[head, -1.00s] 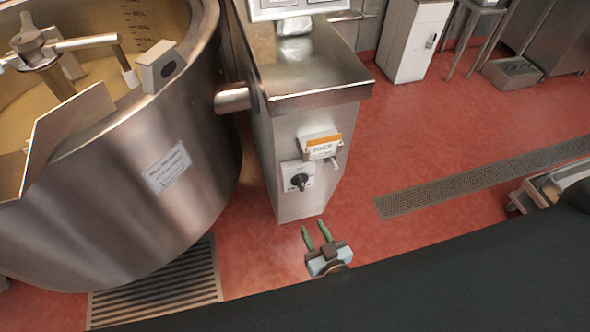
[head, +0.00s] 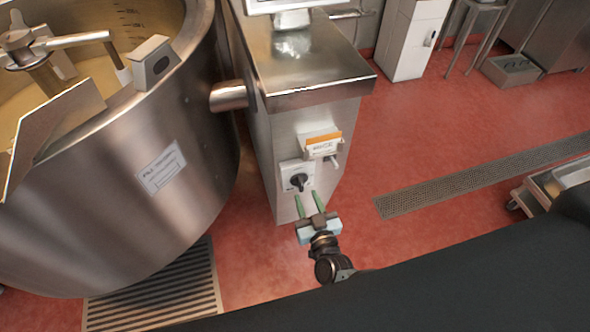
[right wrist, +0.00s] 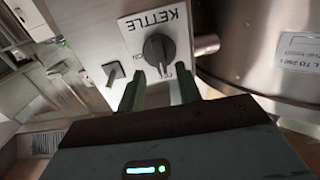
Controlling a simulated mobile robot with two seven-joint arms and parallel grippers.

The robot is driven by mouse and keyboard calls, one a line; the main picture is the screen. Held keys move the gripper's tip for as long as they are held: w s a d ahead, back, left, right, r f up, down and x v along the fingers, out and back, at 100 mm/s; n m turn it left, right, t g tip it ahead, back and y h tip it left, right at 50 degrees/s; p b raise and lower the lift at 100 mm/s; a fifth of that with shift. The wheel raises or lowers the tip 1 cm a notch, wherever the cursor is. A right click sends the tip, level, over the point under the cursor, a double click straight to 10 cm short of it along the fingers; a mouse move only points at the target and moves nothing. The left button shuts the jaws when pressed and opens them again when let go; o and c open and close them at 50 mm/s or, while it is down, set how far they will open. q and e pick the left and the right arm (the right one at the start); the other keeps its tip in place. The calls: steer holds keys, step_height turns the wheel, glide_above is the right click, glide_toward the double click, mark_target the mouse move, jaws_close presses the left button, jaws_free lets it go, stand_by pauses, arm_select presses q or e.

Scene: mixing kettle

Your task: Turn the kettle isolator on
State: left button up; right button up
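The kettle isolator (head: 298,181) is a black rotary knob on a white plate, low on the front of the steel pedestal. In the right wrist view its knob (right wrist: 158,50) sits below the upside-down word KETTLE. My right gripper (head: 310,203) is just below and in front of it, with its two green fingers apart and pointing at the plate. In the right wrist view the fingers (right wrist: 160,92) are open and empty, with their tips close to the knob's lower edge; I cannot tell whether they touch it. My left gripper is not in view.
A box with an orange top (head: 322,145) and a small switch are on the pedestal (head: 310,85) beside the isolator. The big steel kettle (head: 130,220) stands to the left. Floor grates (head: 160,290) and open red floor (head: 440,140) lie around.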

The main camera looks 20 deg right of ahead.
mark_target(302, 187)
steer(key=w+b, duration=0.1)
steer(key=w, duration=0.2)
steer(key=shift+w+f, duration=0.1)
steer(key=shift+w, duration=0.15)
steer(key=shift+w+a, duration=0.1)
steer(key=shift+w, duration=0.05)
